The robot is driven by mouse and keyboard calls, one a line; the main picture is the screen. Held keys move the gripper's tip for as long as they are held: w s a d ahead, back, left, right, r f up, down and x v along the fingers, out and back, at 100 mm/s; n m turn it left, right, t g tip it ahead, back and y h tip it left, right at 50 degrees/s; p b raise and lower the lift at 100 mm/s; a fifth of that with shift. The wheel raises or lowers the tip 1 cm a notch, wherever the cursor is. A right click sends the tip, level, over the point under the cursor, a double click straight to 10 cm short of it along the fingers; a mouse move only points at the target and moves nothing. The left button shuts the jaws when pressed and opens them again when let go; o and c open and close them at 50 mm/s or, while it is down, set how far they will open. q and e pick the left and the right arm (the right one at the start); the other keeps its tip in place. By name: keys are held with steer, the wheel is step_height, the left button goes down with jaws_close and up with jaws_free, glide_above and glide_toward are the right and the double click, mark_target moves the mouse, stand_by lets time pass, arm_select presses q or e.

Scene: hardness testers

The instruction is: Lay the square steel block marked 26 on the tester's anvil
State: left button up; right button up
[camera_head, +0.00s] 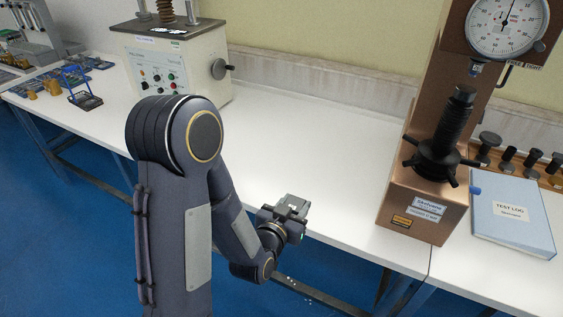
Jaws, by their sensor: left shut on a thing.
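My left gripper (291,208) is near the front edge of the white bench, left of the brown tester. It is shut on a small grey piece (294,201) that looks like the square steel block; its marking cannot be read and the fingers partly hide it. The brown tester (407,205) stands at the right, with a round dial (507,25) at the top. Its black anvil (464,92) tops a dark screw post above a spoked handwheel (437,160), and nothing shows lying on it. My right gripper is not in view.
A blue test log binder (511,213) lies right of the tester. Behind it is a wooden rack (550,178) with several dark pieces. A cream machine (170,65) and a blue wire stand (82,88) are at the left. The bench middle (330,150) is clear.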

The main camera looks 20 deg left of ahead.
arm_select(q)
steer(key=r, duration=0.1)
steer(key=s+r, duration=0.1)
steer(key=r, duration=0.1)
steer(key=shift+s+d+r+b, duration=0.2)
steer(key=shift+s+r+b, duration=0.05)
steer(key=shift+r+b, duration=0.15)
steer(key=w+d+f, duration=0.2)
steer(key=w+f, duration=0.2)
steer(key=w, duration=0.6)
glide_above(317, 203)
steer(key=f, duration=0.5)
steer(key=shift+s+a+p, duration=0.1)
steer(key=shift+s+p, duration=0.15)
steer(key=shift+p, duration=0.05)
steer(key=shift+w+f, duration=0.15)
step_height(317, 203, down, 4)
steer(key=shift+w+r, duration=0.15)
steer(key=shift+r, duration=0.1)
